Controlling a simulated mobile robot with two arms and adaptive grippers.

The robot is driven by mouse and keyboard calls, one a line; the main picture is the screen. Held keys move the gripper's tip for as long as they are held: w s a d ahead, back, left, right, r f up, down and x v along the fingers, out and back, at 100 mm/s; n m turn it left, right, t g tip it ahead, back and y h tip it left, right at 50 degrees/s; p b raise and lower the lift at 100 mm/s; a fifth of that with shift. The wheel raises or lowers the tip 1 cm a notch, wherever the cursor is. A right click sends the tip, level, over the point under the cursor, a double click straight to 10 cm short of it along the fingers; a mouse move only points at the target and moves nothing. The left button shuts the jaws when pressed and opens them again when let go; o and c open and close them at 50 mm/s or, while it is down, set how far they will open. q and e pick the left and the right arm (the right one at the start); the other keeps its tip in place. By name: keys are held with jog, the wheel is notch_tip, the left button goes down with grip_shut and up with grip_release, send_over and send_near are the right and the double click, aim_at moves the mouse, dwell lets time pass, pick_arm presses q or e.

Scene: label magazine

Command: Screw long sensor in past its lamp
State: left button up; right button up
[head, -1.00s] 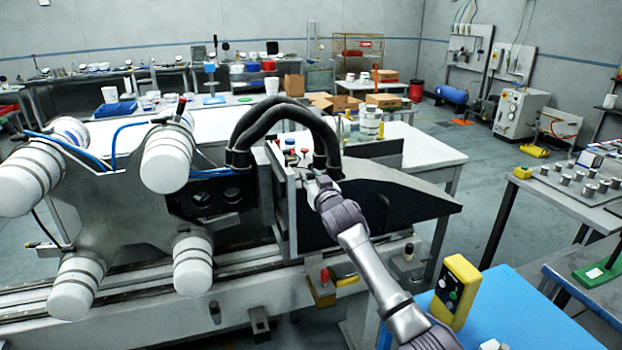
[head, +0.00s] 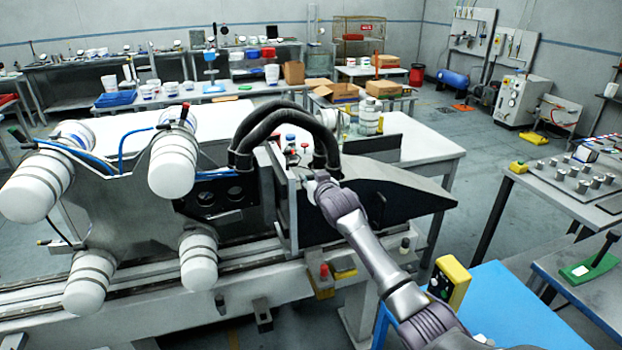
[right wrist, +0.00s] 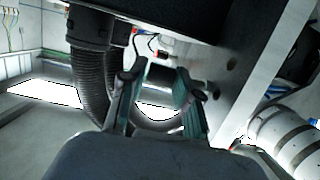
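My right gripper (head: 316,180) is at the upright plate of the machine (head: 285,200), below the arched black hoses. In the right wrist view its two fingers (right wrist: 160,88) stand apart, with no clearly held part between them. Small red-and-white pieces on thin wires (right wrist: 163,57) show just beyond the fingertips; I cannot tell whether one is the long sensor or its lamp. In the head view small blue and red caps (head: 291,138) sit on top of the plate, above the gripper. My left gripper is not in view.
Thick black hoses (head: 285,108) arch close over the gripper; a ribbed one (right wrist: 93,85) runs left of the fingers. White rollers (head: 173,165) stand at the left. A yellow pendant (head: 450,282) stands at the blue table (head: 510,300), front right.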

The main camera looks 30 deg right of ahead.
jog(key=shift+o, duration=1.2)
jog(key=shift+s, duration=0.1)
jog(key=v, duration=1.2)
